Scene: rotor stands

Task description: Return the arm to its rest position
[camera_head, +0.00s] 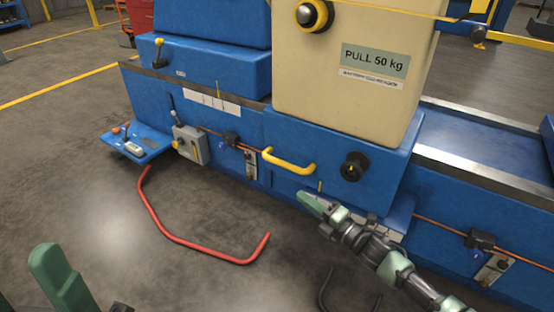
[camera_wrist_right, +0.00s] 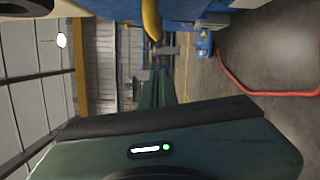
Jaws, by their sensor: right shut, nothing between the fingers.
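My right gripper (camera_head: 306,197) reaches in from the lower right, in front of the blue machine base (camera_head: 230,130). Its green fingers are together and hold nothing. It is a little below and to the right of the yellow handle (camera_head: 289,162), apart from it. In the right wrist view the shut green fingers (camera_wrist_right: 158,90) point away from the camera, and the yellow handle (camera_wrist_right: 152,18) shows at the top. A green part of my left arm (camera_head: 62,282) shows at the lower left; its jaw state is unclear.
A cream block marked "PULL 50 kg" (camera_head: 350,60) stands on the blue base. A black knob (camera_head: 354,167) sits beside the yellow handle. A bent red bar (camera_head: 190,245) lies close to the floor. A blue side tray (camera_head: 137,143) juts out at left. Grey floor is open at left.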

